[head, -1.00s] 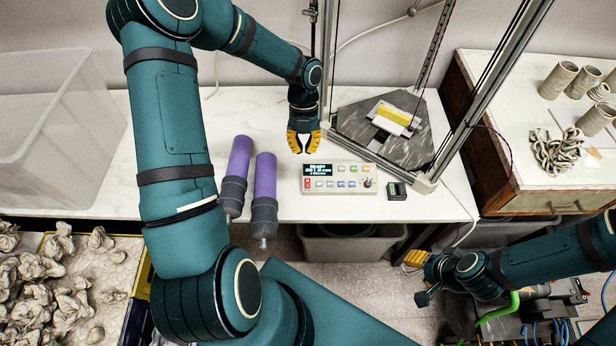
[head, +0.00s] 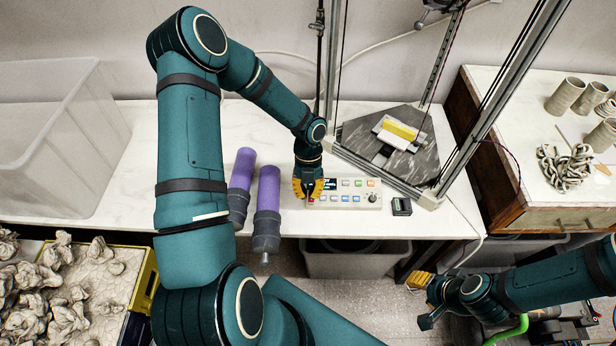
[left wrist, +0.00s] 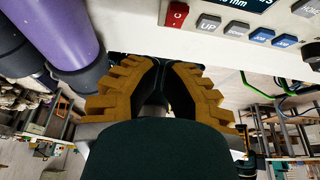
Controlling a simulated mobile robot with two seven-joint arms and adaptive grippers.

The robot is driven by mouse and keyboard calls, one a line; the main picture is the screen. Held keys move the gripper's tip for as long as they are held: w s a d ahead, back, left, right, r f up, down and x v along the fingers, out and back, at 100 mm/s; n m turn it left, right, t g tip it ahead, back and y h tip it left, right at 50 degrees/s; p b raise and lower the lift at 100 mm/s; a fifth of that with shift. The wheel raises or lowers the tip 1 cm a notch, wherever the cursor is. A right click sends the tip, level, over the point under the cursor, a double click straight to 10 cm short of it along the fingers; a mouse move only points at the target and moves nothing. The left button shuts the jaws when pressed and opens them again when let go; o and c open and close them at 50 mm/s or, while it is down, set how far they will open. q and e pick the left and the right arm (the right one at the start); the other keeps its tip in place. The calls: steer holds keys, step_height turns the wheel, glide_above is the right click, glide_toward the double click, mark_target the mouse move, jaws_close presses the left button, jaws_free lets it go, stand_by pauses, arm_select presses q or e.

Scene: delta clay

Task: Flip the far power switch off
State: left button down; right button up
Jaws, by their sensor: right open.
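A pale control box (head: 345,200) with a small display, coloured buttons and a dark knob (head: 372,198) lies near the table's front edge. A small black box (head: 401,206) sits apart, just right of it. I cannot tell which part is the far power switch. My left gripper (head: 308,194) is over the left end of the control box and hides part of it. In the left wrist view its fingers (left wrist: 161,70) are close with a narrow gap, below a red button (left wrist: 177,14) and an UP button (left wrist: 208,23). Contact is unclear. My right gripper (head: 421,296) is open and empty, off the table.
Two purple-and-grey cylinders (head: 268,190) lie left of the control box. A metal frame machine with a dark triangular base (head: 360,140) stands behind it. A clear bin (head: 50,140) is at far left.

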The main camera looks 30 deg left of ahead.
mark_target(308, 206)
arm_select(q)
steer(key=shift+w+a+f, duration=0.15)
steer(key=shift+w+f, duration=0.1)
steer(key=shift+f, duration=0.3)
steer(key=shift+w+a+f, duration=0.2)
steer(key=shift+w+f, duration=0.1)
steer(key=shift+f, duration=0.25)
steer(key=shift+w+a+f, duration=0.15)
steer(key=shift+w+f, duration=0.1)
steer(key=shift+f, duration=0.3)
steer(key=shift+w+a+f+b, duration=0.1)
steer(key=shift+w+f+b, duration=0.05)
steer(key=shift+f+b, duration=0.35)
steer(key=shift+w+a, duration=0.2)
steer(key=shift+w, duration=0.1)
steer(key=shift+r, duration=0.15)
steer(key=shift+s+d, duration=0.15)
steer(key=shift+s, duration=0.05)
steer(key=shift+s+d, duration=0.35)
steer(key=shift+s, duration=0.2)
steer(key=v, duration=1.1)
steer(key=shift+w+r, duration=0.15)
steer(key=shift+r, duration=0.2)
